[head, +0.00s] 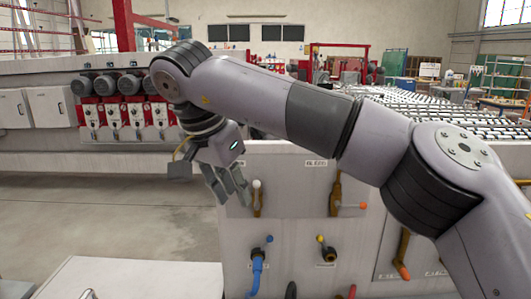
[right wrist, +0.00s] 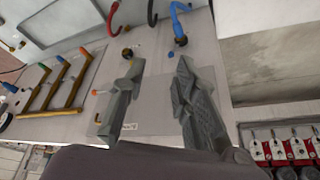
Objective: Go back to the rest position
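My right arm reaches in from the right in the head view, across the front of the light grey machine cabinet (head: 290,220). Its gripper (head: 229,194) points down, just left of a lever with a white knob (head: 257,198). In the right wrist view the two fingers of the right gripper (right wrist: 160,105) are spread apart with nothing between them. The cabinet panel lies behind them; I cannot tell whether a finger touches it. My left gripper is not in view.
A white surface (head: 135,280) is at the lower left. Several motors over red units (head: 115,105) line the back. Grey floor (head: 120,225) is clear at left.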

